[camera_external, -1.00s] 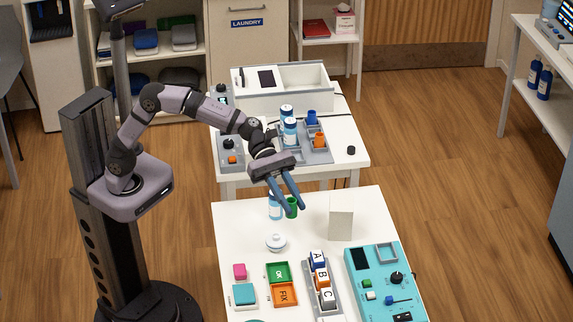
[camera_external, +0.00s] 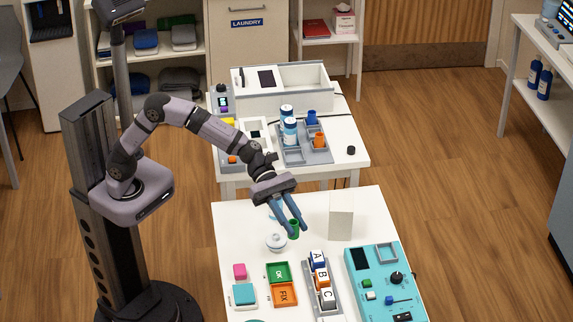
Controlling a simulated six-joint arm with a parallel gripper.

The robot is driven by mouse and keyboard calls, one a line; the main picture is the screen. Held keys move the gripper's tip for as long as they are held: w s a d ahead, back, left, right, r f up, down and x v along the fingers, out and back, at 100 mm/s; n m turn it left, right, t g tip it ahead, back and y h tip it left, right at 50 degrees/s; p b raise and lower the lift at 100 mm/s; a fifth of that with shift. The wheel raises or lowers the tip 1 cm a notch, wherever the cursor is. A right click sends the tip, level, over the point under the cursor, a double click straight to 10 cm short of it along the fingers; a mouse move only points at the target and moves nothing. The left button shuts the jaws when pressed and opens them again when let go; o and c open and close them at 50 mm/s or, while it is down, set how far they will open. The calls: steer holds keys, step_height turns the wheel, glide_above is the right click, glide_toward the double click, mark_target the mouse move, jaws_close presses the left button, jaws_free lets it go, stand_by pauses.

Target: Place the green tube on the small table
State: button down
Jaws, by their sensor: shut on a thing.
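My gripper (camera_external: 296,229) points down over the front white table (camera_external: 240,215), and its blue fingers are shut on the green tube (camera_external: 293,229). The tube is roughly upright and partly covered by the fingers. I cannot tell whether its bottom touches the tabletop. A second white table (camera_external: 340,176) stands behind; I cannot tell which one the task calls small.
A white lidded pot (camera_external: 276,242) is close in front of the gripper. A blue-white bottle (camera_external: 273,213) is mostly hidden behind the fingers. A white upright panel (camera_external: 341,216) stands to the right. Lettered blocks (camera_external: 321,278) and a teal panel (camera_external: 380,270) fill the front.

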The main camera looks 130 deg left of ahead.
steer(key=shift+f+b, duration=1.05)
steer(key=shift+f, duration=3.85)
steer(key=shift+f, duration=0.15)
steer(key=c, duration=1.5)
jaws_free()
steer(key=shift+r, duration=0.2)
steer(key=v, duration=0.2)
steer(key=shift+s+a+r, duration=0.1)
steer(key=shift+s+a, duration=0.1)
steer(key=shift+s, duration=0.1)
steer(key=shift+o, duration=0.5)
step_height(320, 180, up, 7)
steer(key=p, duration=0.1)
